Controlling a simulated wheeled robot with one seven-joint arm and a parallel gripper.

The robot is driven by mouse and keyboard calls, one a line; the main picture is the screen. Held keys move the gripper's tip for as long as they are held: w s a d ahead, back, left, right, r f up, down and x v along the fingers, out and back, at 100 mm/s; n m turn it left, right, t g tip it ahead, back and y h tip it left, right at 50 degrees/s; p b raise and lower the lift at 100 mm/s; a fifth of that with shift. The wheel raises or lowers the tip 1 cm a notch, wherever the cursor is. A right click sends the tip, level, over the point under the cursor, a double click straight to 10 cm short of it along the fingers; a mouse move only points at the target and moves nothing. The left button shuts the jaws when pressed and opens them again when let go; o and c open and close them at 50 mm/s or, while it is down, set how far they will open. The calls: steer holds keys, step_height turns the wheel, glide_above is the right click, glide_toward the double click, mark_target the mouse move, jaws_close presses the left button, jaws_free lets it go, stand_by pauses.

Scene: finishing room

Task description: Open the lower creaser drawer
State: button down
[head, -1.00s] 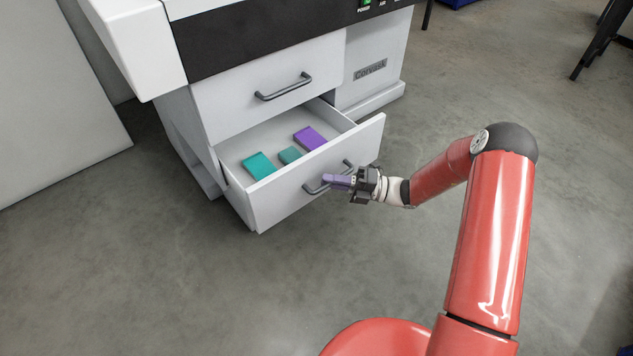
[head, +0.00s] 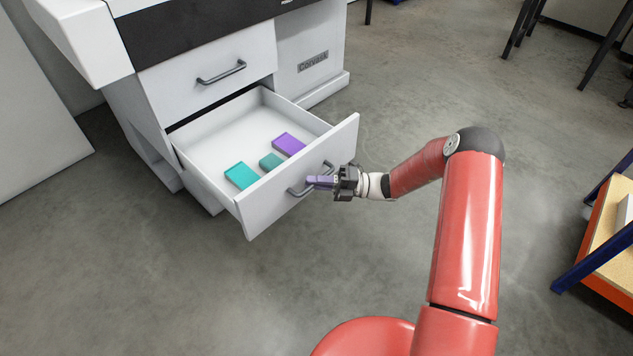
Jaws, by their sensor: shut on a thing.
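The lower creaser drawer (head: 250,118) stands well out from the white creaser cabinet (head: 140,110) in the head view. The upper drawer (head: 205,85) is shut.
Grey floor lies free in front of and around the drawer. An orange and blue shelf unit (head: 600,235) stands at the right edge. Dark table legs (head: 525,25) show at the top right. A pale panel (head: 35,110) stands at the left.

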steer(key=c, duration=1.5)
jaws_free()
steer(key=d, duration=0.5)
steer(key=d+f+b, duration=0.1)
steer(key=d, duration=0.1)
steer(key=shift+w+d, duration=0.35)
